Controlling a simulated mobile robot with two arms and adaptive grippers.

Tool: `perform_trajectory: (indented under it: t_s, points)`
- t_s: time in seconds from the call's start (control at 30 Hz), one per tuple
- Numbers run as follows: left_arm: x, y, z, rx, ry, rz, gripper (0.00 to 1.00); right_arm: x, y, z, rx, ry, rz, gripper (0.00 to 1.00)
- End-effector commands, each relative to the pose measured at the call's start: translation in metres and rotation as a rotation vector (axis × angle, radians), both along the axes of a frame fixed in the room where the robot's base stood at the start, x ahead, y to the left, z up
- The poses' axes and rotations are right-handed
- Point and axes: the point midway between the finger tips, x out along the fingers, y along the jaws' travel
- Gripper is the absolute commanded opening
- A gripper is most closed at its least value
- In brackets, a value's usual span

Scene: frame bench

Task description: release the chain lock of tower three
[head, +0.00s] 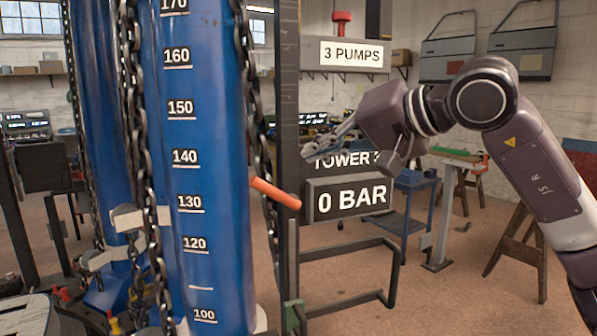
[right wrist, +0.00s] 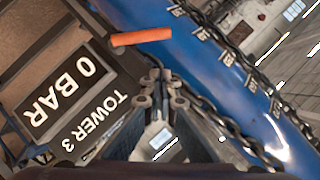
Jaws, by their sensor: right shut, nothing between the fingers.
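The blue tower (head: 207,170) with a white scale stands upright left of the middle in the head view. Chains (head: 262,120) hang along its sides. An orange lever (head: 275,192) sticks out at its right edge, slanting down to the right; it also shows near the top of the right wrist view (right wrist: 140,38). A partly covered sign reading TOWER 3 (head: 345,161) is to the right. My right gripper (head: 310,150) is shut and empty, above and right of the lever, apart from it. Its closed fingertips show in the right wrist view (right wrist: 157,82). My left gripper is out of view.
A 0 BAR display (head: 350,199) is right of the lever, near a dark upright post (head: 287,90). A 3 PUMPS sign (head: 351,54) hangs above. A second blue tower (head: 100,130) stands at left. A low dark frame (head: 350,300) stands at the lower right.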

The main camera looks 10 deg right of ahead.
Motion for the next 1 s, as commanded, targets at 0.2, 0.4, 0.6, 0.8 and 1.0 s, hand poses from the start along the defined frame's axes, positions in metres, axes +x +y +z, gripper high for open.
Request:
perform_trajectory:
  t_s: [0.2, 0.4, 0.6, 0.8, 1.0]
  points:
    - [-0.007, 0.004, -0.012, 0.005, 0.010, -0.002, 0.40, -0.024, -0.013, 0.013, 0.000, -0.001, -0.001, 0.00]
    - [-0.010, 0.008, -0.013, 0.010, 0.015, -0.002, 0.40, -0.029, -0.016, 0.017, 0.000, 0.001, 0.001, 0.00]
    - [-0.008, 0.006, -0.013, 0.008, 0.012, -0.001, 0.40, -0.029, -0.016, 0.017, 0.000, 0.001, 0.001, 0.00]
    - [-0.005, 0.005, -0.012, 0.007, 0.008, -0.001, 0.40, -0.029, -0.013, 0.016, 0.007, 0.005, 0.007, 0.00]
    - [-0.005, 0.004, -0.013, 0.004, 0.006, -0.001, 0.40, -0.037, 0.053, -0.011, 0.221, 0.109, 0.160, 0.00]
